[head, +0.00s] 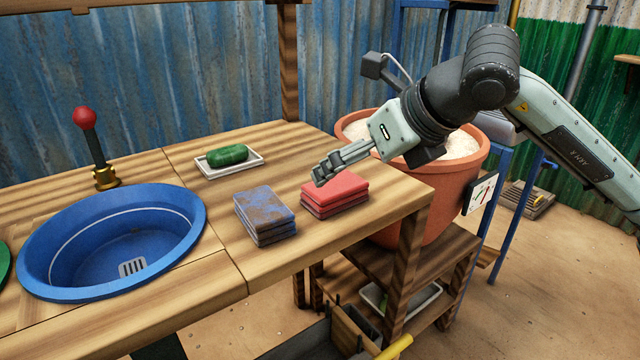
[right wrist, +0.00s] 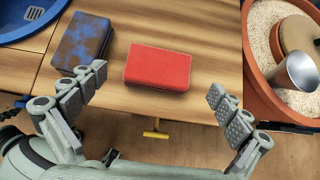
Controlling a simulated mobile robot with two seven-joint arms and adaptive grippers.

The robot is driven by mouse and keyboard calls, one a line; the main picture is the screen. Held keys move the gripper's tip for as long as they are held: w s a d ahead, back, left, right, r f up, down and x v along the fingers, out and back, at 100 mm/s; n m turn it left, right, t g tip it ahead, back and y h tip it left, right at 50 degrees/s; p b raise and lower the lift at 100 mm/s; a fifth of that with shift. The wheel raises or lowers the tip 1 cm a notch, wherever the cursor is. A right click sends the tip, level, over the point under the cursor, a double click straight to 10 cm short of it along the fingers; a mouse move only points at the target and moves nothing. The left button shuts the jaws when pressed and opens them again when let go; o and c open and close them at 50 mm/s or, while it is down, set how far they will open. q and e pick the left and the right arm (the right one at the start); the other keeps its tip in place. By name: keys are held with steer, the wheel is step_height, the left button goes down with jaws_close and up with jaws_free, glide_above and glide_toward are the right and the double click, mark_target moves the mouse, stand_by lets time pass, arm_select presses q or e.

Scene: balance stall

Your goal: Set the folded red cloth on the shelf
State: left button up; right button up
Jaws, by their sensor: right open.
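The folded red cloth (head: 336,192) lies flat on the wooden table near its right end. It also shows in the right wrist view (right wrist: 158,68), between and beyond my open fingers. My right gripper (head: 322,174) hovers just above the cloth's left side in the head view; its fingers (right wrist: 150,100) are spread wide in the wrist view and hold nothing. A wooden shelf (head: 420,265) with a lower board stands below the table's right end; which shelf is the task's own I cannot tell. My left gripper is not in view.
A blue-brown folded cloth (head: 265,216) lies close left of the red one. A green soap (head: 228,155) on a white dish (head: 200,168), a blue basin (head: 40,262) and a red-knobbed lever (head: 94,145) share the table. A large terracotta pot (head: 455,190) stands right.

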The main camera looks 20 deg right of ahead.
mark_target(337, 184)
steer(key=x, duration=0.7)
steer(key=shift+s+d+f, duration=0.15)
steer(key=shift+f, duration=0.25)
steer(key=c, duration=0.9)
